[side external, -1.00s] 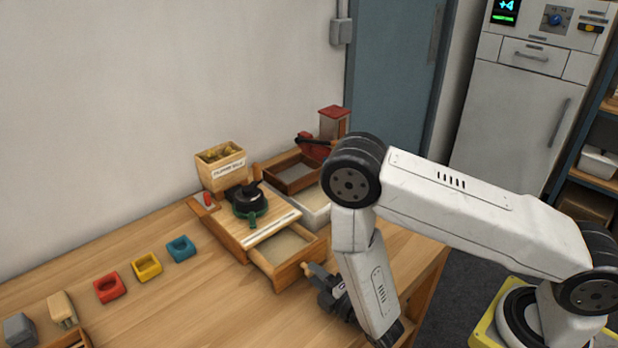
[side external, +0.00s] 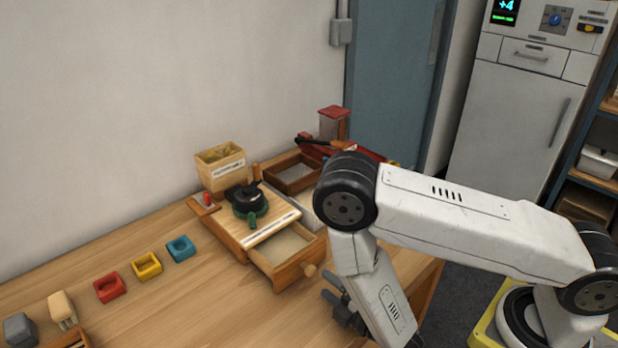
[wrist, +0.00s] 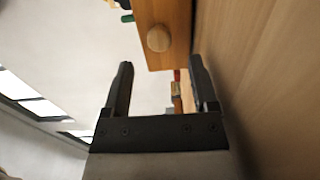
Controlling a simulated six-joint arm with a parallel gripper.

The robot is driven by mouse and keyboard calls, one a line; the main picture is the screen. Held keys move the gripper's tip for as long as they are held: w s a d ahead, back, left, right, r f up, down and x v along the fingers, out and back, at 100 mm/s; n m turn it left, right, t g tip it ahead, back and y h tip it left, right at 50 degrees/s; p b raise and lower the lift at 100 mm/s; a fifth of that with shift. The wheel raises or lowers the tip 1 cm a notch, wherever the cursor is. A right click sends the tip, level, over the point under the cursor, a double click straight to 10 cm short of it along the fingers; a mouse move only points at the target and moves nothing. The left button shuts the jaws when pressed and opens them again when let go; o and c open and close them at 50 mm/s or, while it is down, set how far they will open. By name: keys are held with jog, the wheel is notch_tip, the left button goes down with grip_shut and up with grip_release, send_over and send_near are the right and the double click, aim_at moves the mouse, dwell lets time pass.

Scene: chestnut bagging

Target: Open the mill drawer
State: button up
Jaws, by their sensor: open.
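The mill (side external: 248,215) is a low wooden box with a dark grinder and a green handle on top. Its drawer (side external: 292,277) is pulled out at the front, and the hollow inside shows. The round wooden knob (side external: 310,270) sits on the drawer front; in the wrist view the knob (wrist: 158,39) lies beyond the fingertips. My gripper (side external: 330,288) is just in front of the drawer, apart from the knob. In the wrist view my gripper (wrist: 163,65) has its two black fingers spread with nothing between them.
Red (side external: 109,287), yellow (side external: 147,265) and blue (side external: 181,248) small square holders stand to the left on the table. A labelled chestnut box (side external: 221,166) stands behind the mill. A wooden tray (side external: 292,173) and a red-lidded device (side external: 334,122) are at the back right.

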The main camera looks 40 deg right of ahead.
jog(key=shift+s, duration=2)
jog(key=shift+w, duration=0.1)
